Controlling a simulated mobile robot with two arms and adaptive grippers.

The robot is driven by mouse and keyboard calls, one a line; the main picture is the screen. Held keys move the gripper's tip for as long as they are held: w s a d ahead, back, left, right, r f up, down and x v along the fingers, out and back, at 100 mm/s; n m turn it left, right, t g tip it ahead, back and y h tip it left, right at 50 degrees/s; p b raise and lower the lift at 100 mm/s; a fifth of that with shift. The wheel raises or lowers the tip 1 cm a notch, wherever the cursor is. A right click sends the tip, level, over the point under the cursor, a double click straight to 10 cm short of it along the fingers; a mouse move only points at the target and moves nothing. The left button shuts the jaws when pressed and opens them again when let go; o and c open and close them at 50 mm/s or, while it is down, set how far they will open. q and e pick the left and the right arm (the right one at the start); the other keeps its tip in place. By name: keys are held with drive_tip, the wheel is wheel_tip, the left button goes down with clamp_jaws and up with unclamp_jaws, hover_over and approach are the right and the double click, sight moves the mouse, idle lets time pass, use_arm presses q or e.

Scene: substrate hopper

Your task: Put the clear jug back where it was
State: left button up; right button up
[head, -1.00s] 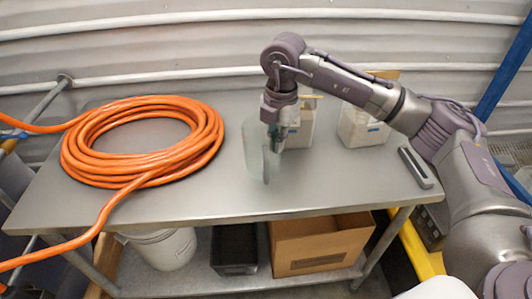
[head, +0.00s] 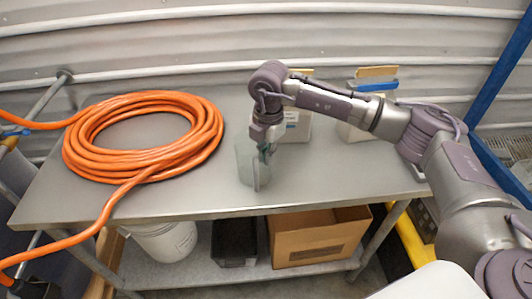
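The clear jug (head: 245,163) is a translucent, greenish-grey vessel at the middle of the metal table (head: 180,198), right of the orange hose coil. It looks upright, with its base at or very near the tabletop; I cannot tell for sure whether it touches. My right gripper (head: 265,152) points down at the jug's right side and appears shut on it, around the handle side. The fingertips are small and partly hidden against the jug. My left gripper is not in view.
An orange hose coil (head: 85,170) covers the table's left part. Two white containers, one behind my wrist (head: 298,127) and one behind my forearm (head: 352,132), stand at the back. A cardboard box (head: 310,243), black bin (head: 234,243) and white bucket (head: 165,241) sit on the lower shelf.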

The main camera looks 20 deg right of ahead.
drive_tip(key=o, duration=0.3)
drive_tip(key=shift+o, duration=0.2)
drive_tip(key=shift+r, duration=0.1)
wheel_tip(320, 180, up, 12)
drive_tip(key=b, duration=0.3)
drive_tip(key=shift+s+d, duration=0.15)
drive_tip(key=shift+s, duration=0.05)
